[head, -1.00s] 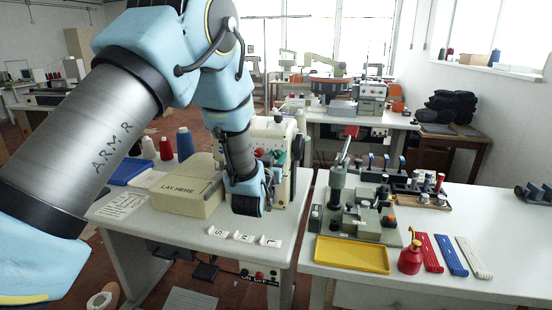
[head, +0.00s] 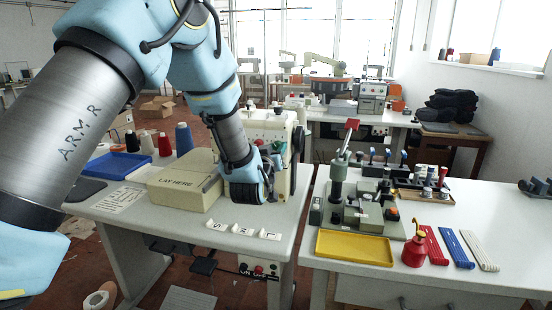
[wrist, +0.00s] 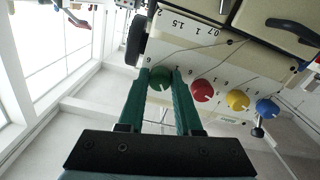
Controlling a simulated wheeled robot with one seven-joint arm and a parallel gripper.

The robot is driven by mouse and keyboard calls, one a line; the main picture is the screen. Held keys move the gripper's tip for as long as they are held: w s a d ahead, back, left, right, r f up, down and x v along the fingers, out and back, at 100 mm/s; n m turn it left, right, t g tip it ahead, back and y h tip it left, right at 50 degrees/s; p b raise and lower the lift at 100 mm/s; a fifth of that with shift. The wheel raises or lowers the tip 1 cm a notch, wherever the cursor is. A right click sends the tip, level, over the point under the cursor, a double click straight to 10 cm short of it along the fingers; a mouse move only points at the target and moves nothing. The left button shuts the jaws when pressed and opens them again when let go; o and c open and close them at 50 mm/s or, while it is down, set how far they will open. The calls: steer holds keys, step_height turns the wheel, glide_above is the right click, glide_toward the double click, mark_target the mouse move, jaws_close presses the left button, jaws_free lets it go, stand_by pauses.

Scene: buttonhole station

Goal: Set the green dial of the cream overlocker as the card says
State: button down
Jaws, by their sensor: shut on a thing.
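The cream overlocker (head: 271,129) stands at the back of the left table, partly hidden behind my arm in the head view. In the wrist view its front panel (wrist: 185,60) shows a row of coloured dials with printed numbers. The green dial (wrist: 160,80) sits between the fingertips of my gripper (wrist: 160,76), which is shut on it. The dial has a pale mark on its face; its exact setting is too small to read. In the head view my gripper (head: 268,186) is against the machine and hides the dial. A printed card (head: 119,200) lies on the left table, its text unreadable.
Red (wrist: 202,90), yellow (wrist: 237,100) and blue (wrist: 267,109) dials sit close beside the green one. A cream box (head: 183,187) marked LAY HERE stands left of my gripper. Small S, M, L labels (head: 243,230) line the table front. A yellow tray (head: 352,247) is on the right table.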

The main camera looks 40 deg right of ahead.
steer(key=n+b, duration=0.1)
steer(key=b, duration=0.1)
steer(key=n+b, duration=0.4)
steer(key=b, duration=0.1)
steer(key=shift+f, duration=0.3)
steer(key=n+b, duration=0.2)
steer(key=shift+r+b, duration=0.15)
steer(key=shift+b, duration=0.2)
steer(key=shift+r+n, duration=0.1)
steer(key=shift+n, duration=0.2)
steer(key=c, duration=0.6)
jaws_free()
steer(key=b+v, duration=0.2)
steer(key=v, duration=0.8)
steer(key=shift+s+a, duration=0.2)
steer(key=shift+a, duration=0.15)
